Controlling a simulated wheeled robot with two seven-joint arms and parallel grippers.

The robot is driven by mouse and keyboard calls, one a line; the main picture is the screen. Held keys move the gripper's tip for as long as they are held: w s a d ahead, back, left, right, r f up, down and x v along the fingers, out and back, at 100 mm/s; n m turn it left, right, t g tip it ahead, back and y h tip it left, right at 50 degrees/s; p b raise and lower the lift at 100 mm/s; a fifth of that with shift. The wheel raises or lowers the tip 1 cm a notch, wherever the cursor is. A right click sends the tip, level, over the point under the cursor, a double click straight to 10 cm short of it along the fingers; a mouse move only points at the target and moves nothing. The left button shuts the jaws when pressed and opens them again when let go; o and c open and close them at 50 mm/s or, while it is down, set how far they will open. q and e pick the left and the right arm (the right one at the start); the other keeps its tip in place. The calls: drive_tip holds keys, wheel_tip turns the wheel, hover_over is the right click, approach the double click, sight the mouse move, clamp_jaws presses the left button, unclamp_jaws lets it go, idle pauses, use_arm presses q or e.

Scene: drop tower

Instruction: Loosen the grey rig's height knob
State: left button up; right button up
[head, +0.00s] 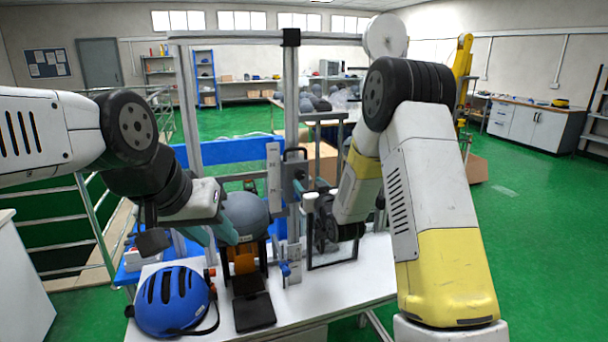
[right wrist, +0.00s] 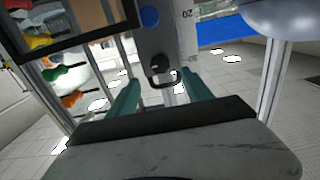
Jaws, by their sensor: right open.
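The grey rig (head: 292,110) is an upright metal frame on the white table, with a carriage and a number scale on its post. In the right wrist view, the black knob (right wrist: 158,68) with a dark looped handle sits low on the grey carriage (right wrist: 154,35), beside the scale. My right gripper (right wrist: 164,92) is open, its teal fingers apart below the knob, with the knob beyond and between them; contact is not visible.
A blue helmet (head: 172,300) lies at the table's front left, beside a black plate (head: 253,310). Coloured tool handles (right wrist: 68,76) hang left in the right wrist view. A metal railing (head: 95,225) stands left. The white table (head: 345,282) is clear at front right.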

sight(301, 174)
drive_tip(key=x, duration=0.8)
drive_tip(key=shift+s, duration=0.1)
clamp_jaws()
